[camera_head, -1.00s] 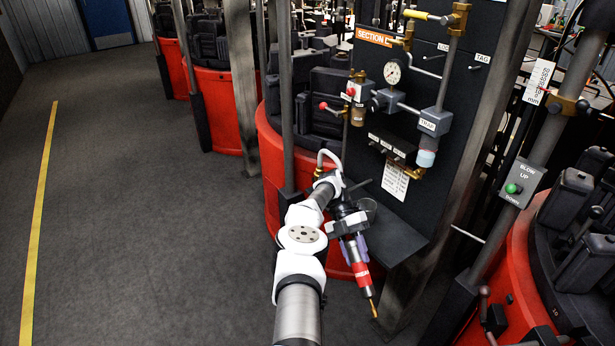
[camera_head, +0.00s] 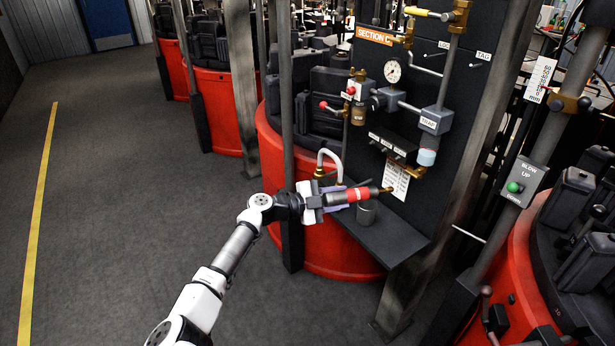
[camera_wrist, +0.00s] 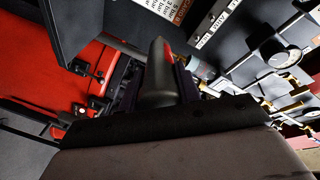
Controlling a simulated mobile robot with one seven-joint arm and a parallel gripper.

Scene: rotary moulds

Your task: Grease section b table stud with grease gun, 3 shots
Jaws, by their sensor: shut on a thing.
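My gripper (camera_head: 337,196) is shut on the grease gun (camera_head: 360,194), a black tool with a red band and a brass tip. I hold it nearly level, in front of the panel and above the dark shelf, its tip pointing right towards a white card. In the wrist view the gun's dark body (camera_wrist: 158,75) rises between the fingers. The panel nearest the gun is labelled SECTION C (camera_head: 374,36). I cannot make out a section B label or a table stud in either view.
The dark panel (camera_head: 470,105) carries a gauge, valves and pipes. Red round mould tables (camera_head: 215,115) stand left and right of it. Upright posts (camera_head: 242,90) stand close by. The floor at left is clear.

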